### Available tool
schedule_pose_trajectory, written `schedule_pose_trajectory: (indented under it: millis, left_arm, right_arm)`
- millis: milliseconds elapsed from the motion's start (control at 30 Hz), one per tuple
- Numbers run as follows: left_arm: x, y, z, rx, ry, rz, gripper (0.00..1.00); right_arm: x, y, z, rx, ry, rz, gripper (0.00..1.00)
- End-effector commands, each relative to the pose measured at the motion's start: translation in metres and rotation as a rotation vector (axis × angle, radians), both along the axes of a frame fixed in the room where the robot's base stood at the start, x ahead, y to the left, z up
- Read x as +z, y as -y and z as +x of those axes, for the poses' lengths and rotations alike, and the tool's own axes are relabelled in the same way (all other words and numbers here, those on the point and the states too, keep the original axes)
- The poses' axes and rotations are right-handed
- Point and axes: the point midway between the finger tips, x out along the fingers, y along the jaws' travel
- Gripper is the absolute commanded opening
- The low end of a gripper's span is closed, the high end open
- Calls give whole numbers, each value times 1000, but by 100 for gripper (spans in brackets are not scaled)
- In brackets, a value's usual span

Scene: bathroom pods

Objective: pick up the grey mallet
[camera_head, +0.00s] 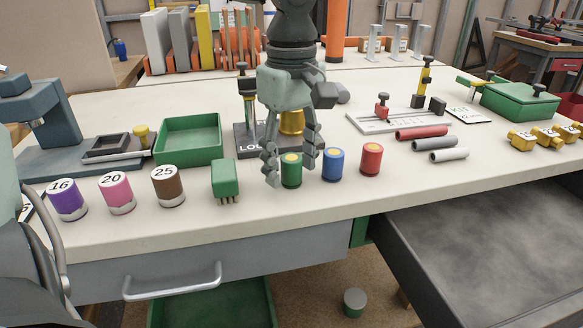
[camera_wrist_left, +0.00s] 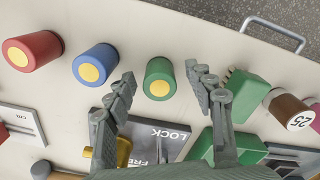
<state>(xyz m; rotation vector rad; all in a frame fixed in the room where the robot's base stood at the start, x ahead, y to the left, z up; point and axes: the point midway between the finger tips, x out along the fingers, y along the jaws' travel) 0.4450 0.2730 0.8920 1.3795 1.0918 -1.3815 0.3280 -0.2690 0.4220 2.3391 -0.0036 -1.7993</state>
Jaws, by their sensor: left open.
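I cannot make out a grey mallet in either view. My left gripper (camera_head: 291,172) hangs over the middle of the workbench, open, with its fingers pointing down. A green cylinder with a yellow top (camera_head: 291,170) shows between the fingertips in the head view. In the left wrist view the green cylinder (camera_wrist_left: 160,79) also lies between the two spread fingers of the left gripper (camera_wrist_left: 161,73), with visible gaps on both sides. The fingers do not grip it. My right gripper is not in view.
Blue (camera_head: 333,165) and red (camera_head: 371,159) cylinders stand to the right. A green block with prongs (camera_head: 225,178) stands left. A LOCK plate with a brass part (camera_head: 291,122) is behind the fingers. Several rods (camera_head: 433,144) lie at right. An open grey drawer (camera_head: 480,250) juts below.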

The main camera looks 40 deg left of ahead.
Motion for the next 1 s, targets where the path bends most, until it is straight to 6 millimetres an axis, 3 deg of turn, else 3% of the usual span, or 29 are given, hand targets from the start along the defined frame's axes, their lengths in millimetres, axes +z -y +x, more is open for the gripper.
schedule_pose_trajectory:
  millis: [300,733,1000]
  left_arm:
    - [-8,0,0,1,2,-1,54]
    - [-8,0,0,1,2,-1,2]
    - [-5,0,1,1,4,-1,0]
  right_arm:
    - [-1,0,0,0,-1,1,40]
    - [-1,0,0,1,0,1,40]
    - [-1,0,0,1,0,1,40]
